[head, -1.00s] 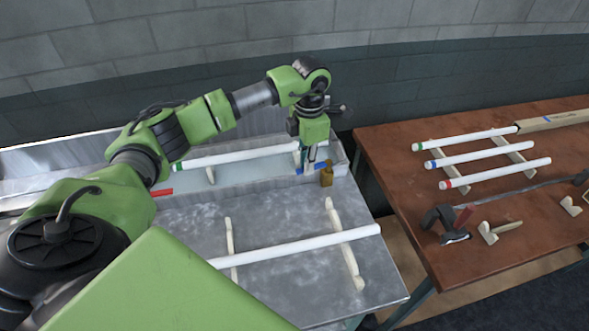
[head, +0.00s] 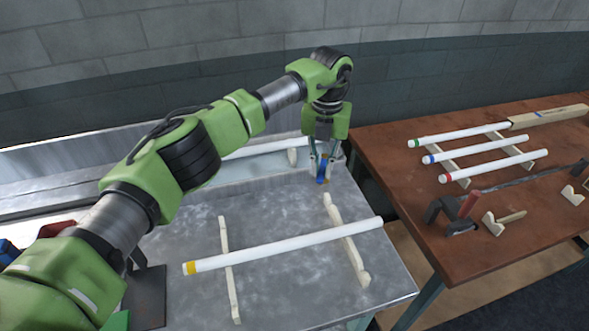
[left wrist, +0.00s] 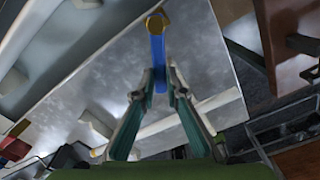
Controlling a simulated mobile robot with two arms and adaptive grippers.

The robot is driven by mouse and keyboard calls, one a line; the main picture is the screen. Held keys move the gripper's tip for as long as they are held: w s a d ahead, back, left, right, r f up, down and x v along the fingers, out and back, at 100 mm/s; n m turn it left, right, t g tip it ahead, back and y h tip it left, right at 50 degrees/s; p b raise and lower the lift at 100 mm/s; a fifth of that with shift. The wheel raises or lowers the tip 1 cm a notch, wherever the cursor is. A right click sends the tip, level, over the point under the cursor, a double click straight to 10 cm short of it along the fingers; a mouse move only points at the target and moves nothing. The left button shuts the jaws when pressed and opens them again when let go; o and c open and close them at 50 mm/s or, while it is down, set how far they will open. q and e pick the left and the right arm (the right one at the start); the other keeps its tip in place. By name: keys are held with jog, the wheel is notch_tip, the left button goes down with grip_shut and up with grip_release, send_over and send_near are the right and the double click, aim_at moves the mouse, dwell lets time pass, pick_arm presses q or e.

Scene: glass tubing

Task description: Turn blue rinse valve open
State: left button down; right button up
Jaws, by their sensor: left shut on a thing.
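The blue rinse valve handle (head: 321,180) is at the right end of the metal basin, mostly hidden by my fingers in the head view. In the left wrist view the blue handle (left wrist: 157,52) runs from a round brass valve body (left wrist: 156,23) down between my fingertips. My left gripper (head: 322,172) points down and is shut on the blue handle; it also shows in the left wrist view (left wrist: 159,88). My right gripper is not in view.
A yellow-banded glass tube (head: 285,246) lies across two pale supports on the metal bench (head: 185,225). Another white tube (head: 265,148) is behind my arm in the basin. A brown table (head: 400,175) at the right holds several banded tubes and a clamp.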

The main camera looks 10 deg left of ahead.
pick_arm(q)
jog(key=shift+w+d+r+n+b, duration=0.15)
jog(key=shift+d+n, duration=0.3)
jog(key=shift+n, duration=0.35)
jog(key=shift+w+d+f+n+b, duration=0.1)
jog(key=shift+d+n+b, duration=0.1)
jog(key=shift+d+n, duration=0.45)
jog(key=shift+w+d+r+n+b, duration=0.15)
jog(key=shift+d+n, duration=0.1)
jog(key=shift+n, duration=0.7)
jog(key=shift+s+f, duration=0.1)
jog(key=c, duration=2)
grip_release()
jog(key=shift+c, duration=0.2)
notch_tip(320, 180, up, 12)
jog(key=shift+f, duration=0.1)
